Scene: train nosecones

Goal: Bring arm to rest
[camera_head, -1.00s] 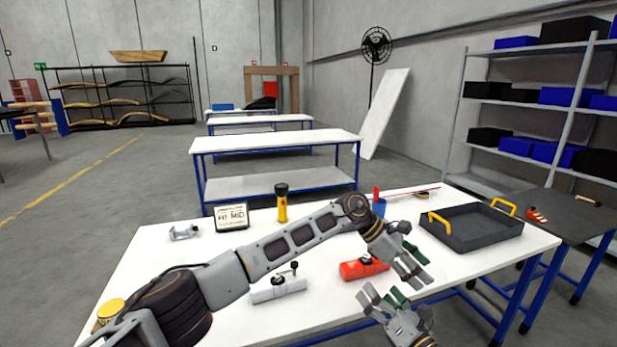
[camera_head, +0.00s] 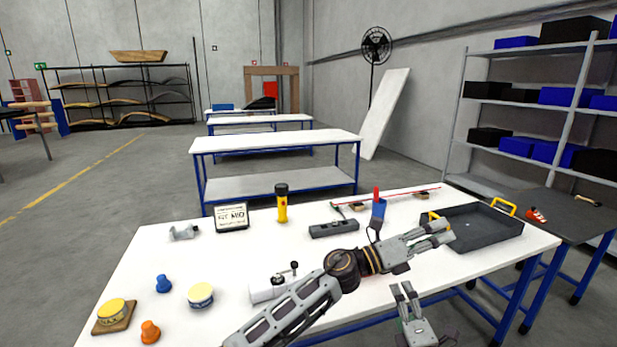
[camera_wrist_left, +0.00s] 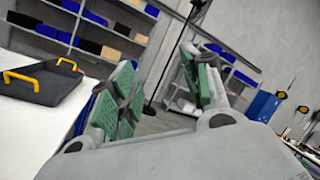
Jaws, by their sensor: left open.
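My left arm comes in low from the left in the head view and reaches over the white table (camera_head: 150,262). My left gripper (camera_head: 442,232) is open and empty above the table, pointing right near the left end of the black tray. In the left wrist view its green-padded fingers (camera_wrist_left: 165,90) are spread apart with nothing between them. My right gripper (camera_head: 405,288) is at the table's front edge, its fingers apart and pointing up, with nothing seen between them.
The black tray (camera_head: 487,236) with yellow handles stands at the right. The table's left middle is fairly clear.

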